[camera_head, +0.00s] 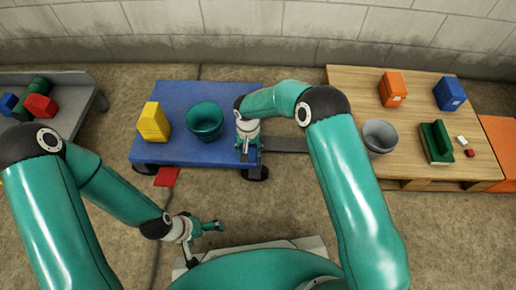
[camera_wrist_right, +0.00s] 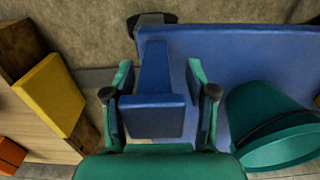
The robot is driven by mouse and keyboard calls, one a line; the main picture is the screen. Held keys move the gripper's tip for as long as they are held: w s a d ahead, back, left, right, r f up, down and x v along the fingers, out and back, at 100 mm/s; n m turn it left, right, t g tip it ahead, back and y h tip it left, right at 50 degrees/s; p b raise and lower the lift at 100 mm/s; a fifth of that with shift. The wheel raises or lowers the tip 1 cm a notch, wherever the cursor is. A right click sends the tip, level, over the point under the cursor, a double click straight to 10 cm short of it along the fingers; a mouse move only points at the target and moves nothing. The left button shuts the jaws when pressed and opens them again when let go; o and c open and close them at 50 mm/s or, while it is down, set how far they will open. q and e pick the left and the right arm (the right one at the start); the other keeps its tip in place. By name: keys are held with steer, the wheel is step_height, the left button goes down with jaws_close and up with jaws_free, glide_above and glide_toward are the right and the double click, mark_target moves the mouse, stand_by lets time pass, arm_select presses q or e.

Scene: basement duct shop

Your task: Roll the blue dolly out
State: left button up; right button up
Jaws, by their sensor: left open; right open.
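The blue dolly (camera_head: 180,98) stands on the floor at the middle in the head view, with black casters under its front edge. It carries a yellow block (camera_head: 154,122) and a green bucket (camera_head: 205,120). My right gripper (camera_head: 247,150) is at the dolly's front right corner, its fingers open. In the right wrist view, a blue upright piece (camera_wrist_right: 153,85) at the dolly's edge lies between the open fingers; I cannot tell if they touch it. The dolly's bed (camera_wrist_right: 240,55) shows beside it. My left gripper (camera_head: 214,226) is open and empty, low in front of the dolly.
A red flat piece (camera_head: 167,177) lies by the dolly's front left caster. A grey bar (camera_head: 287,145) spans between the dolly and the wooden pallet (camera_head: 350,82), which holds boxes and a grey bucket (camera_head: 380,137). A grey cart (camera_head: 75,112) stands left. Floor in front is mostly clear.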

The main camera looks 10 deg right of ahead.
steer(key=shift+w+r, duration=0.1)
step_height(320, 180, up, 12)
steer(key=shift+f, duration=0.15)
stand_by(0.5)
stand_by(0.3)
